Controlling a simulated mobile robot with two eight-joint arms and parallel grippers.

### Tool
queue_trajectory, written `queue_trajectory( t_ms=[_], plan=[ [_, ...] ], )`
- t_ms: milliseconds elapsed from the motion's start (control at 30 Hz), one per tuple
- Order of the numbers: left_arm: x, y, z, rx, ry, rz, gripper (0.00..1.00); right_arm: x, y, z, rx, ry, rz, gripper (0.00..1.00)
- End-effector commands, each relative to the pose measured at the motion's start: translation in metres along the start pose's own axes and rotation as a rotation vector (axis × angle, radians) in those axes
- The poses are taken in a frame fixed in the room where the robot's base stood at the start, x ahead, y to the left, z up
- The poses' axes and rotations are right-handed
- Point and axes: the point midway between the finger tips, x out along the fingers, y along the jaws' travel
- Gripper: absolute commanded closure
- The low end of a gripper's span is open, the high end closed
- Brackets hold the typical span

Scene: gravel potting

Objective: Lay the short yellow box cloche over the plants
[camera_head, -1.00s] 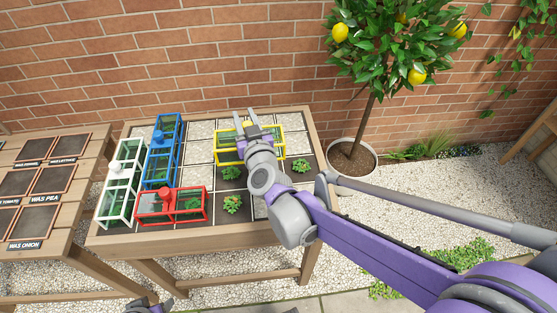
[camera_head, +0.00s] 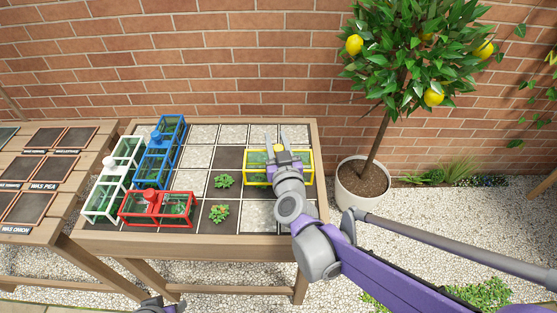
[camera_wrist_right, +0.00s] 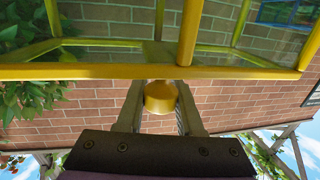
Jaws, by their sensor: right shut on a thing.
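The short yellow box cloche (camera_head: 308,168) has a yellow frame and clear panes and is at the right side of the bench's tile grid. My right gripper (camera_head: 277,143) is shut on its round yellow knob; in the right wrist view the knob (camera_wrist_right: 160,97) sits between the fingers, beside the yellow frame (camera_wrist_right: 100,72). I cannot tell whether the cloche touches the bench. Two green plants (camera_head: 223,181) (camera_head: 219,213) stand uncovered on dark tiles left of it. Green shows through its panes. Part of my left arm (camera_head: 160,305) shows at the bottom edge; its jaws are unclear.
Red (camera_head: 185,194), blue (camera_head: 178,135) and white (camera_head: 96,200) cloches stand on the left of the bench (camera_head: 190,244). A lemon tree in a white pot (camera_head: 350,198) stands close to the bench's right. A second bench (camera_head: 75,195) with dark label trays is at far left.

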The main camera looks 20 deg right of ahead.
Motion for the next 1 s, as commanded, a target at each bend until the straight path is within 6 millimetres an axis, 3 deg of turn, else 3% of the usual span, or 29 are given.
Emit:
queue_trajectory(
  t_ms=[400, 767, 800, 967, 1000],
  plan=[
    [0.016, 0.000, 0.006, 0.000, -0.006, 0.000, 0.50, 0.003, 0.000, 0.046, 0.000, 0.000, 0.001, 1.00],
    [0.018, 0.000, 0.007, 0.000, -0.007, 0.000, 0.50, 0.003, 0.000, 0.050, 0.000, 0.000, 0.001, 1.00],
    [0.018, 0.000, 0.007, 0.000, -0.007, 0.000, 0.50, 0.003, 0.000, 0.051, 0.000, 0.000, 0.001, 0.63],
    [0.018, 0.000, 0.007, 0.000, -0.007, 0.000, 0.50, 0.003, 0.000, 0.050, 0.000, 0.000, 0.000, 0.35],
    [0.018, 0.000, 0.007, 0.000, -0.007, 0.000, 0.50, 0.003, 0.000, 0.050, 0.000, 0.000, 0.000, 0.35]
  ],
)
